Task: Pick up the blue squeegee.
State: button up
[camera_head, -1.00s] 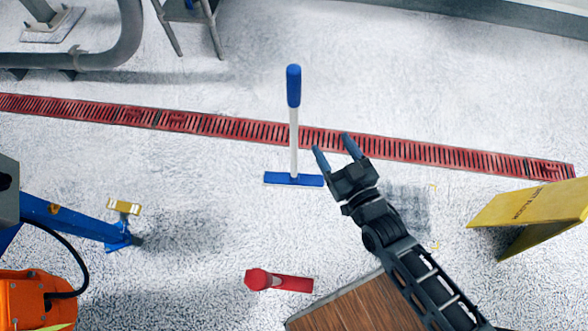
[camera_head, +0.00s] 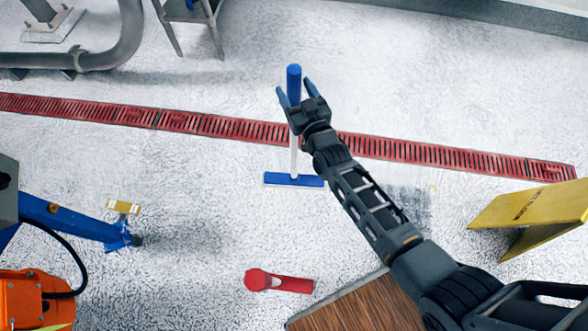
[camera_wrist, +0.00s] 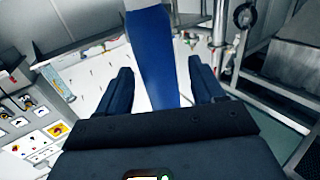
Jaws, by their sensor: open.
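The blue squeegee (camera_head: 294,84) stands upright on the floor, with a blue grip on top, a white pole and a flat blue head (camera_head: 294,180) at the bottom. My gripper (camera_head: 295,88) is open, with one finger on each side of the blue grip in the head view. In the wrist view the blue grip (camera_wrist: 153,60) rises between the two open fingers (camera_wrist: 157,85), with gaps visible on both sides. Part of the pole is hidden behind my gripper.
A red drain grate (camera_head: 230,127) crosses the floor. A red squeegee-like tool (camera_head: 280,282) lies on the floor below. A yellow floor sign (camera_head: 530,208) stands at right, a brown wooden surface (camera_head: 360,308) at the bottom. A blue and orange machine (camera_head: 40,295) is at left.

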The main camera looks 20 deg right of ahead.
jog(key=shift+w+f, duration=0.1)
jog(key=shift+w, duration=0.55)
jog(key=shift+c, duration=0.4)
grip_shut()
jog(key=shift+r, duration=0.2)
